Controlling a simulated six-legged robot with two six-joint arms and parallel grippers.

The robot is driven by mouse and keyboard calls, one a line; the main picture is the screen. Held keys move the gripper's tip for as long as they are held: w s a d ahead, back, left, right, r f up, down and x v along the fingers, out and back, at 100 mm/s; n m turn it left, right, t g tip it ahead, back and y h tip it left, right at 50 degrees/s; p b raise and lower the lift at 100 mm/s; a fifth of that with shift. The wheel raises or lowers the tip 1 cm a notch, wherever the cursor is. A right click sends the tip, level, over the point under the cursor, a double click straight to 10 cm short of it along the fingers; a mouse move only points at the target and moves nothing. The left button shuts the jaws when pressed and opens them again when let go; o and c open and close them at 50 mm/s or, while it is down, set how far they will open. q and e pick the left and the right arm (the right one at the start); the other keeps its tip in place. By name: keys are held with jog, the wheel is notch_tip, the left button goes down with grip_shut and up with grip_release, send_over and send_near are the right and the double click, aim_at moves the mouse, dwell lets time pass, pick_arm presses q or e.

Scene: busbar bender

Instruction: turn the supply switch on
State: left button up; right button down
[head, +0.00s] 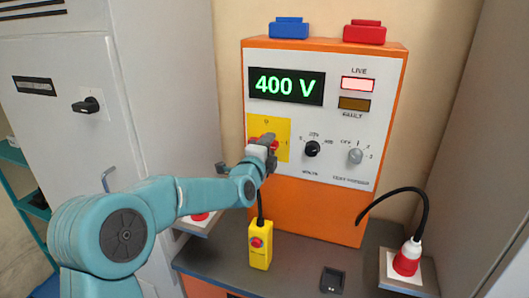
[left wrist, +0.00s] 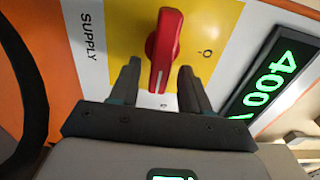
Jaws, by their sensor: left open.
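The supply switch is a red handle (left wrist: 165,48) on a yellow plate (left wrist: 113,40) beside the word SUPPLY in the left wrist view. Its white line points toward the I mark, away from the O. In the head view the yellow plate (head: 284,126) is on the orange-edged panel, and the red handle is mostly hidden behind my gripper. My left gripper (left wrist: 160,67) is open, one finger on each side of the handle, with gaps visible; it also shows in the head view (head: 266,142). The display (head: 286,86) reads 400 V and the LIVE lamp (head: 357,85) is bright.
A black knob (head: 312,149) and a grey knob (head: 355,156) are to the right on the panel. A yellow box with a red button (head: 260,244) stands below. A red plug with a black cable (head: 407,258) is at right. A grey cabinet (head: 60,130) is at left.

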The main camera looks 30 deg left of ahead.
pick_arm(q)
jog(key=b+v, duration=0.3)
jog(key=v, duration=1.3)
jog(key=shift+d, duration=0.15)
